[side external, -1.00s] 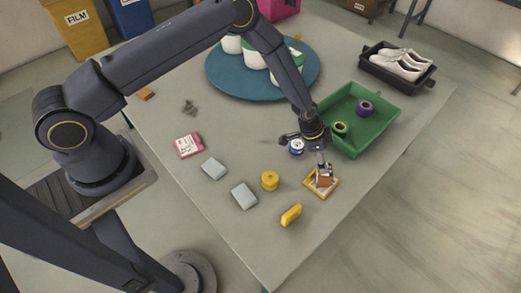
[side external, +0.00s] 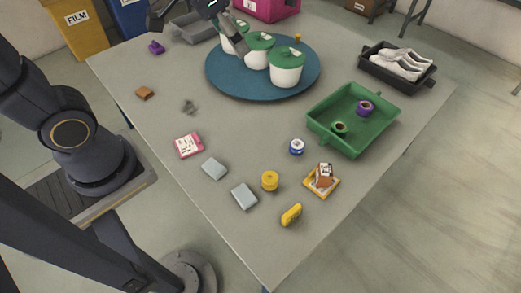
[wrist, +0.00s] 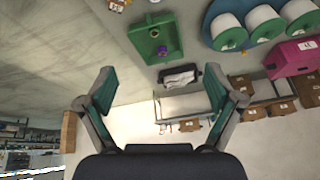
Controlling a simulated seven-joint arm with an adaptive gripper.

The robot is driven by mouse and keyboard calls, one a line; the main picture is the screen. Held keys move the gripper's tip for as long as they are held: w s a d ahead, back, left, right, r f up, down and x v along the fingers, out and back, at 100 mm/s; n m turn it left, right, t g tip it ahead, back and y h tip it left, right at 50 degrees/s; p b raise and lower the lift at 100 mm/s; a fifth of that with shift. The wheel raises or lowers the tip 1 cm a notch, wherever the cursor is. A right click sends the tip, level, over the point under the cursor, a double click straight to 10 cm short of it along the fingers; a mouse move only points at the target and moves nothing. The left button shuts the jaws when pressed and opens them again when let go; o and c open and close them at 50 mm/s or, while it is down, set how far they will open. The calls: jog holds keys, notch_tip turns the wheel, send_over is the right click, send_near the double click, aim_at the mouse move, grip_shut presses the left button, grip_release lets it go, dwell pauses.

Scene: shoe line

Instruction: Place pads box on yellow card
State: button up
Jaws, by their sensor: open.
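A small brown box with a white label (side external: 325,172), which I take to be the pads box, sits on the yellow-edged card (side external: 310,190) near the table's front right. It rests within the card's outline and looks slightly tilted; its label faces up. It also shows at the top edge of the wrist view (wrist: 117,4). My gripper (wrist: 160,88) is open and empty, its two fingers spread wide.
A blue-white roll (side external: 297,146), yellow roll (side external: 270,181) and yellow item (side external: 291,214) are nearby. White tubs with green lids (side external: 287,70) stand on a blue round mat (side external: 225,80).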

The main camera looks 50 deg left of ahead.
jog(key=s+a+r+n, duration=0.1)
jog(key=s+a+n, duration=0.1)
jog(key=s, duration=0.9)
jog(key=shift+s+a+r+n+t, duration=0.2)
jog(key=shift+s+a+n+t, duration=0.1)
jog(key=shift+n, duration=0.1)
